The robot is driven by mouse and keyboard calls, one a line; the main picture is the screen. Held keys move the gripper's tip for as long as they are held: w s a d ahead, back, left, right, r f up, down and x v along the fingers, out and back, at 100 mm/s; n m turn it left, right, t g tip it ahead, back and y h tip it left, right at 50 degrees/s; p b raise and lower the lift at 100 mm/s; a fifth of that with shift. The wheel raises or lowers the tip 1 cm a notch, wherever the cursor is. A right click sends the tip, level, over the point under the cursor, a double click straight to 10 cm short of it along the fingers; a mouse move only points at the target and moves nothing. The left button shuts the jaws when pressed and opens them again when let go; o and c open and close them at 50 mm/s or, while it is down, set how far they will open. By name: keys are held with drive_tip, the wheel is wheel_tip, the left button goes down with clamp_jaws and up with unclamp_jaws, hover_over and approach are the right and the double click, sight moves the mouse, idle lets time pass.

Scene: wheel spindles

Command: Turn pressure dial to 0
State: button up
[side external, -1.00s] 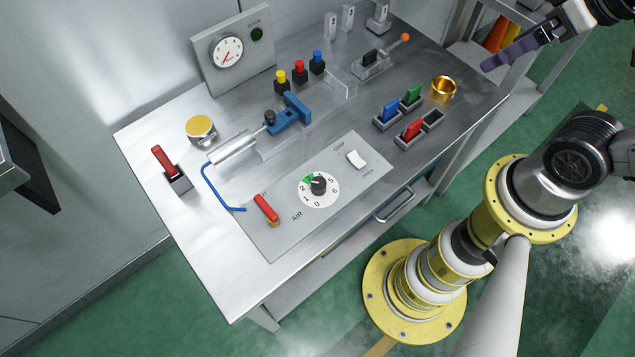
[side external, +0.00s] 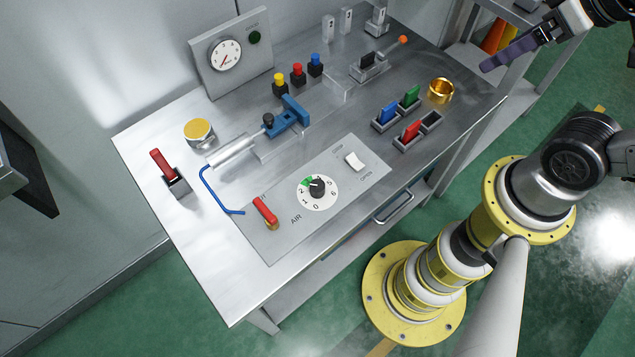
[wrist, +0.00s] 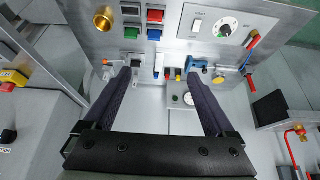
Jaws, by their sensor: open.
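The pressure dial (side external: 317,191) is a white numbered disc with a black knob and a green sector near 2 and 3. It sits on the AIR panel at the front of the bench, and it also shows in the wrist view (wrist: 228,28). The knob's mark seems to point toward the green sector; the exact number is too small to tell. My gripper (wrist: 160,76) is open with nothing between its two dark fingers. In the side view my gripper (side external: 484,67) is up at the right, well away from the dial.
A red lever (side external: 264,210) and a white rocker switch (side external: 355,161) flank the dial. A gauge (side external: 225,54) stands at the back left. A blue clamp (side external: 290,118), coloured blocks in holders (side external: 410,131) and a brass cup (side external: 441,91) stand behind.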

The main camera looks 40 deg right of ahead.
drive_tip(key=shift+c, duration=0.9)
drive_tip(key=w+a+r+m, duration=0.2)
drive_tip(key=w+r+m, duration=0.1)
drive_tip(key=w+m, duration=0.3)
drive_tip(key=n+g, duration=0.3)
drive_tip(key=g, duration=0.3)
hover_over(317, 185)
wheel_tip(317, 185, down, 22)
wheel_tip(317, 185, down, 14)
drive_tip(key=shift+r, duration=0.2)
clamp_jaws()
